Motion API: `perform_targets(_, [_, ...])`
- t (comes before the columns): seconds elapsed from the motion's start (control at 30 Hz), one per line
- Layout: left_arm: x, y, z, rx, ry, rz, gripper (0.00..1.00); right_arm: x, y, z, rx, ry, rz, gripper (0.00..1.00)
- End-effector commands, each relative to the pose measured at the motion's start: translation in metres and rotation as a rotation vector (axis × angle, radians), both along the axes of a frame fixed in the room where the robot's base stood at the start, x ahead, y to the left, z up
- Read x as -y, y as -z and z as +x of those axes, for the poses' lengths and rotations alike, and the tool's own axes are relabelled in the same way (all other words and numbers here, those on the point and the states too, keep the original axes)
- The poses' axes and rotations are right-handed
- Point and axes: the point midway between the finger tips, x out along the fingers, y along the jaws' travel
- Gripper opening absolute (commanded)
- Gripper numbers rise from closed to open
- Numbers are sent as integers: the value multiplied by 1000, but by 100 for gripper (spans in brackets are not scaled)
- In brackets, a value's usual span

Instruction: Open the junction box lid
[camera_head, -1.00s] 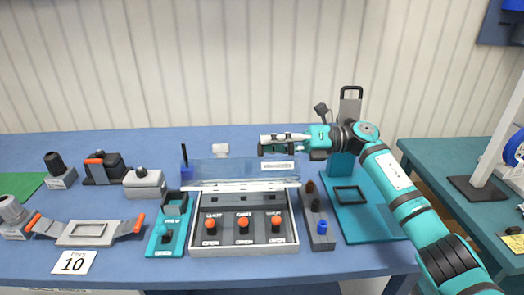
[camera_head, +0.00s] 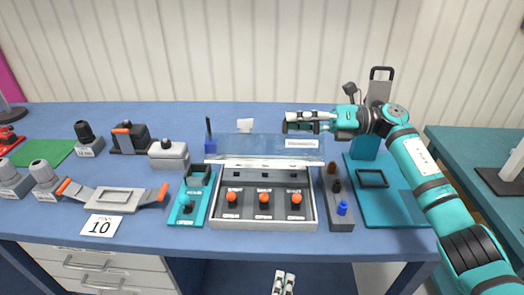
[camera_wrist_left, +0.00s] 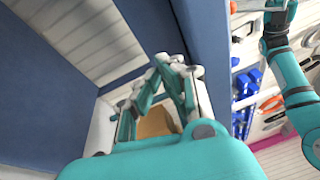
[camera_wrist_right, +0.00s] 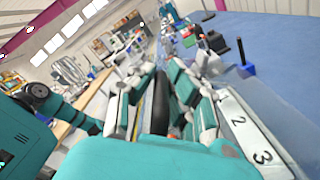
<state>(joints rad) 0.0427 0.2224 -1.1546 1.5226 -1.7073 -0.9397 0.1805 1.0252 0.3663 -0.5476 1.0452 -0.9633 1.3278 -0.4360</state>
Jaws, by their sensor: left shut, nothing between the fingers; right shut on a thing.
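The junction box (camera_head: 264,221) is a grey tray with three red knobs, on the front part of the blue table. Its clear lid (camera_head: 250,148) stands raised along the box's back edge, with a white label near its right end.
A teal block (camera_head: 190,201) stands left of the box and a grey strip with a blue knob (camera_head: 342,208) right of it. A teal tray (camera_head: 398,208) lies farther right. A grey part with orange-ended arms (camera_head: 112,200) lies at left. Drawers (camera_head: 98,266) are below the table.

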Motion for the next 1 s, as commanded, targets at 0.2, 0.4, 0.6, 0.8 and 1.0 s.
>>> perform_targets(0.2, [21,-117,-20,309,55,11,0,1,1,1,-2,2,-2,0])
perform_targets(0.4, [7,-181,-2,397,-17,164,0,1,1,1,-2,3,-1,0])
perform_targets(0.6, [0,-195,22,387,-146,448,0,1,1,1,-1,3,-1,0])
perform_targets(0.8, [-14,-201,46,349,-254,768,0,1,1,1,-2,3,-1,0])
perform_targets(1.0, [-34,-201,67,295,-325,1075,0,1,1,1,-2,3,-1,0])
